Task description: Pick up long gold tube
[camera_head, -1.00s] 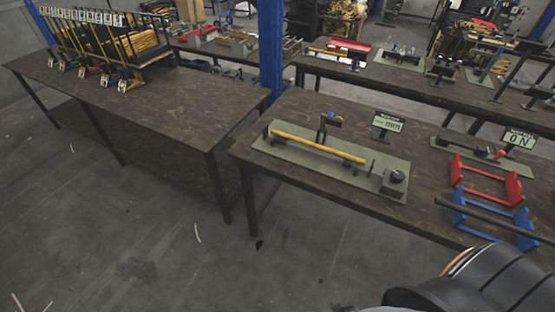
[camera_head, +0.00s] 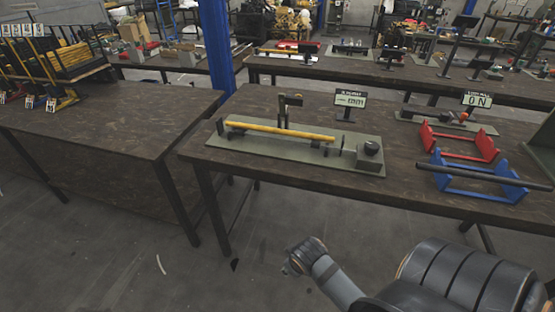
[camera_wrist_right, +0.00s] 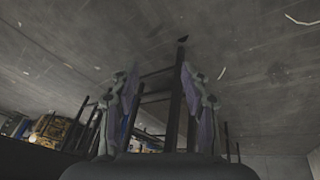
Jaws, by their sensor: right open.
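A long gold tube (camera_head: 280,130) lies level across a grey-green fixture plate (camera_head: 225,155) on the near right table in the head view. It rests in supports, with a dark upright stand behind it and a round dark knob at the plate's right end. My right gripper (camera_wrist_right: 158,88) shows in the wrist view with its two fingers apart and nothing between them. It points towards the floor and dark table legs, away from the tube. My right arm shows at the bottom right of the head view, below the table edge. My left gripper is out of view.
Open floor lies before the tables.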

